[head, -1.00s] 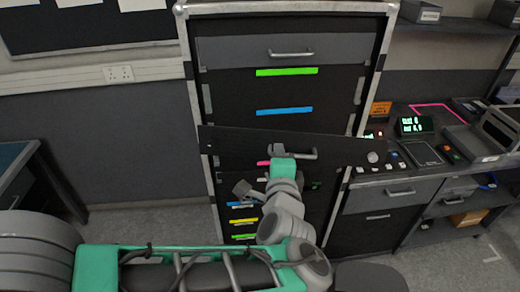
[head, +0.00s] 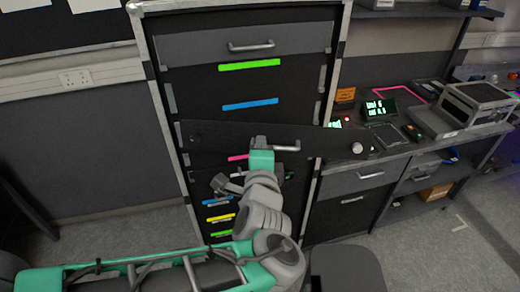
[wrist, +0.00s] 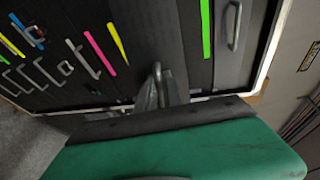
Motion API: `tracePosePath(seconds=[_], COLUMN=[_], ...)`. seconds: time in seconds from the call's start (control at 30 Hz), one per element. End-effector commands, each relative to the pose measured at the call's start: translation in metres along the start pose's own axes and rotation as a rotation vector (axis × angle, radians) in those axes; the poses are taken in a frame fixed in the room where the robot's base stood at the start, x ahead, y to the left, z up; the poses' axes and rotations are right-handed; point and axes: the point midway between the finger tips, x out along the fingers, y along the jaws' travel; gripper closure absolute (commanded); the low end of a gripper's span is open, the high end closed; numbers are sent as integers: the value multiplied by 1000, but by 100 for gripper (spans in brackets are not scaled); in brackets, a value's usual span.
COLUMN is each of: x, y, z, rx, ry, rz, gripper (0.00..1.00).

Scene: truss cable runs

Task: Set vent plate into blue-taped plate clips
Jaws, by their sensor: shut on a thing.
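The vent plate (head: 220,134) is a long dark bar with a light handle and a pale knob near its right end. In the head view it is in front of the rack, tilted slightly down to the right, with its right end past the rack's right post. My gripper (head: 261,144) is shut on its handle; the fingers also show in the wrist view (wrist: 157,88). The blue tape (head: 250,104) marks a row just above the plate in the head view. The clips themselves are hard to make out. In the wrist view the plate (wrist: 148,30) hides part of the rack.
The rack has a drawer (head: 245,46) at the top, green tape (head: 249,65) below it, and pink tape (head: 238,157) and other coloured strips lower down. A counter with devices (head: 382,107) stands close on the right. Open floor (head: 110,240) lies at left.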

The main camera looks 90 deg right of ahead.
Motion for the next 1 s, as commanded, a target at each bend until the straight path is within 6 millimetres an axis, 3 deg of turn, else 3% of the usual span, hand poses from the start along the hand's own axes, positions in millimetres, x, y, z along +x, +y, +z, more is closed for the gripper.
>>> tracePosePath(seconds=[1.0], x=[6], y=[-1], z=[26], rx=[0], ry=[-8], rz=[-1], gripper=[100])
